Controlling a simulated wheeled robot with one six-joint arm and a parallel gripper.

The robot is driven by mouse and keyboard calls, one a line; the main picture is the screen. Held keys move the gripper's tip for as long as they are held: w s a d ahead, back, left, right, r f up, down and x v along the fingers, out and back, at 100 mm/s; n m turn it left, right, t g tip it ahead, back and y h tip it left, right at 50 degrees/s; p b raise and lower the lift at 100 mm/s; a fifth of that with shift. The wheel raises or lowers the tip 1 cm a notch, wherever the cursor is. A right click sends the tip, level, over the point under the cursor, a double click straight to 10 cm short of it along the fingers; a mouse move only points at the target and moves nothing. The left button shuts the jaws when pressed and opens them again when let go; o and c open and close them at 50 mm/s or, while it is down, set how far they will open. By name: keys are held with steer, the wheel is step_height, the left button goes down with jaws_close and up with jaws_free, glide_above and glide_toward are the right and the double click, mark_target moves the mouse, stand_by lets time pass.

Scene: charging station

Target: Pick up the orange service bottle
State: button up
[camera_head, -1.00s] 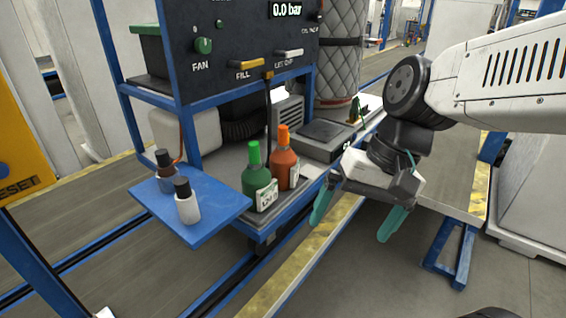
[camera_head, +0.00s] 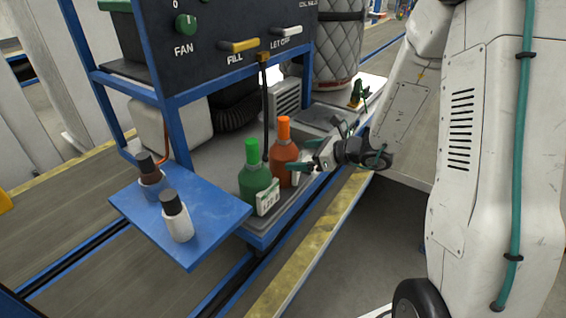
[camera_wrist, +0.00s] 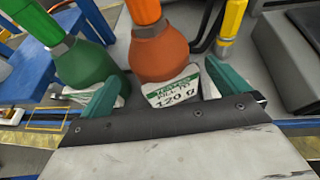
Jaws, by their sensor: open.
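The orange service bottle (camera_head: 284,155) stands upright on the lower grey shelf of the cart, just right of and behind the green bottle (camera_head: 254,180). My gripper (camera_head: 297,169) is at its right side, with the fingers reaching toward it. In the wrist view the orange bottle (camera_wrist: 160,52) stands upright ahead, between the two teal fingers of my gripper (camera_wrist: 165,92). Its white label reads 120 g. The green bottle (camera_wrist: 88,66) is close outside the left finger. My gripper is open, and I cannot tell whether a finger touches either bottle.
Two small bottles with dark caps (camera_head: 151,176) (camera_head: 177,217) stand on a blue side shelf (camera_head: 205,228) at the left. A hose with a yellow fitting (camera_head: 264,100) hangs behind the bottles. A dark scale-like box (camera_wrist: 302,40) is at the right in the wrist view.

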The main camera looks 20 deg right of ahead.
mark_target(285, 155)
steer(key=x, duration=0.6)
steer(key=shift+w+a+f, duration=0.1)
steer(key=shift+w+a, duration=0.05)
steer(key=shift+a, duration=0.05)
steer(key=c, duration=1.3)
